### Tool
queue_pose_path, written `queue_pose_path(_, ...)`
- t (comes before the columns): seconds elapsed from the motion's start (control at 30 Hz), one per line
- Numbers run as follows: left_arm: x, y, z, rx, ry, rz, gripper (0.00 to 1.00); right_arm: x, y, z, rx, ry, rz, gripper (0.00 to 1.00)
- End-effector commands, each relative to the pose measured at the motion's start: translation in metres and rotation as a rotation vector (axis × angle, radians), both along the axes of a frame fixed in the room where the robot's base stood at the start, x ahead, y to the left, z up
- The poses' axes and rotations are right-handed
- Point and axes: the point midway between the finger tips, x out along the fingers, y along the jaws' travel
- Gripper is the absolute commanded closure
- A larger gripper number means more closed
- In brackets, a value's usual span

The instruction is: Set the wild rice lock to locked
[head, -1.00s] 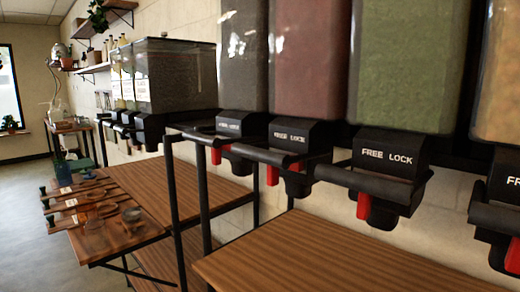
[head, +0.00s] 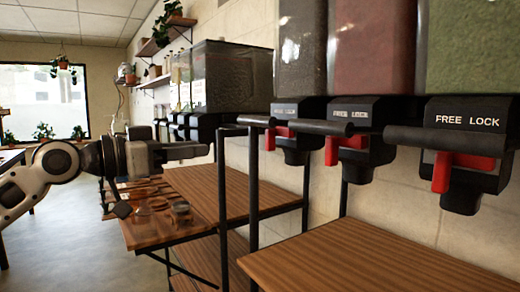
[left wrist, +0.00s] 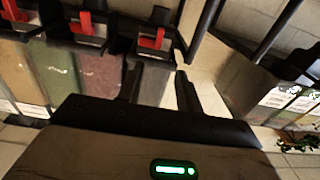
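Three dispensers with red levers and FREE LOCK labels hang at the right in the head view. The leftmost bin holds dark grains (head: 303,45). No wild rice name is readable. Its red lever (head: 285,131) is partly hidden by a black bar; it also shows upside down in the left wrist view (left wrist: 152,40). The red-filled bin's lever (head: 332,152) and the green-filled bin's lever (head: 441,172) hang down on the FREE side. My left gripper (head: 207,149) points right, apart from the dark-grain dispenser. Its fingers are apart and empty in the left wrist view (left wrist: 158,80). My right gripper is out of view.
Black bars (head: 447,141) project in front of the dispensers. A wooden shelf (head: 365,262) stands below them, with a black post (head: 222,195) at its left. Another table (head: 210,195) with jars (head: 180,212) lies further back. Open floor is at the lower left.

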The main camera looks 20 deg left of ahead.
Motion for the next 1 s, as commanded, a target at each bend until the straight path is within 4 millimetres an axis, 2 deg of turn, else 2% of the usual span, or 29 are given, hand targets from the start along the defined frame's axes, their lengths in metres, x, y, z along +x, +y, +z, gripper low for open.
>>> queue_pose_path(0.2,0.027,-0.023,0.006,-0.006,-0.003,-0.006,0.65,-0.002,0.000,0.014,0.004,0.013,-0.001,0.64)
queue_pose_path(0.6,0.095,-0.076,0.003,-0.004,-0.001,-0.004,0.65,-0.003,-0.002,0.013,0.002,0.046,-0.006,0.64)
queue_pose_path(0.8,0.115,-0.091,0.002,-0.002,-0.001,-0.003,0.65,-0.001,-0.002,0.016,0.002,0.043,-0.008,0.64)
queue_pose_path(1.0,0.121,-0.096,0.001,-0.001,-0.001,-0.002,0.65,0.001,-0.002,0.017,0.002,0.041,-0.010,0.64)
